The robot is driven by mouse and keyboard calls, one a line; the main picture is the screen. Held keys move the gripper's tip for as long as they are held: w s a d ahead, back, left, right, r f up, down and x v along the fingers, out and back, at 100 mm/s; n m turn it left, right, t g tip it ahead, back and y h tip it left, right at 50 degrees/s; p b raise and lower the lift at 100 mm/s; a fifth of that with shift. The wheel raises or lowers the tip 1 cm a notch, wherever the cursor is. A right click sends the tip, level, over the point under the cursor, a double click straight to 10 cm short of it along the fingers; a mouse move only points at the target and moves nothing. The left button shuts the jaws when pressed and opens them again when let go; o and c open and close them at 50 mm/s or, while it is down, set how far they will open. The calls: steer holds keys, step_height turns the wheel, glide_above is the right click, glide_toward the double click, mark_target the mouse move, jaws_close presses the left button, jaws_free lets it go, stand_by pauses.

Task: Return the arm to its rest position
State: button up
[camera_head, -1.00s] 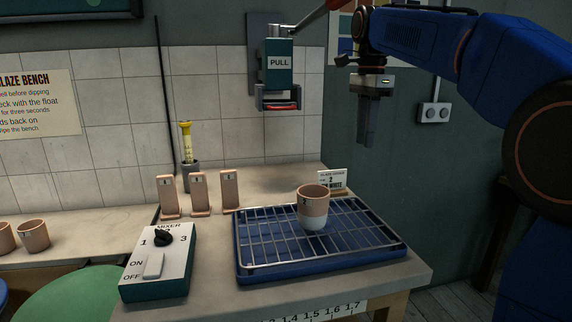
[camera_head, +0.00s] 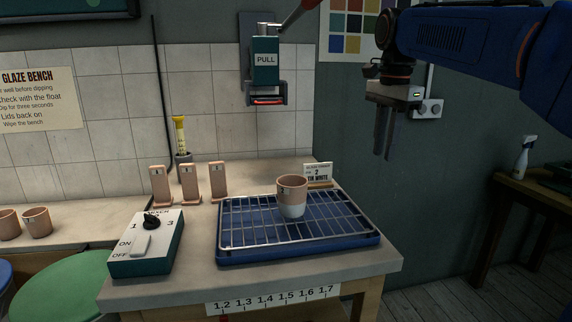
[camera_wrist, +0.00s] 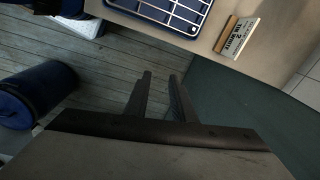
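My blue arm (camera_head: 462,50) reaches in from the upper right in the head view. My gripper (camera_head: 383,152) hangs fingers down, clear of the bench and to the right of the drying rack. In the wrist view my gripper (camera_wrist: 160,76) shows two dark fingers with a gap between them and nothing held.
A two-tone cup (camera_head: 292,197) stands upright on the wire rack over a blue tray (camera_head: 300,252). A glaze card (camera_head: 318,174) stands behind it. The mixer box (camera_head: 146,246) is at left. A spray bottle (camera_head: 523,157) stands on a side table at right.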

steer(key=s+d+f+n+t, duration=0.2)
steer(key=s+f+n, duration=0.4)
steer(key=s+f, duration=0.7)
steer(key=s+d+f+n+t, duration=0.2)
steer(key=s+f+n, duration=0.5)
steer(key=s+f, duration=0.7)
steer(key=shift+s+d+f, duration=0.2)
steer(key=shift+d+f, duration=0.45)
steer(key=shift+f, duration=0.15)
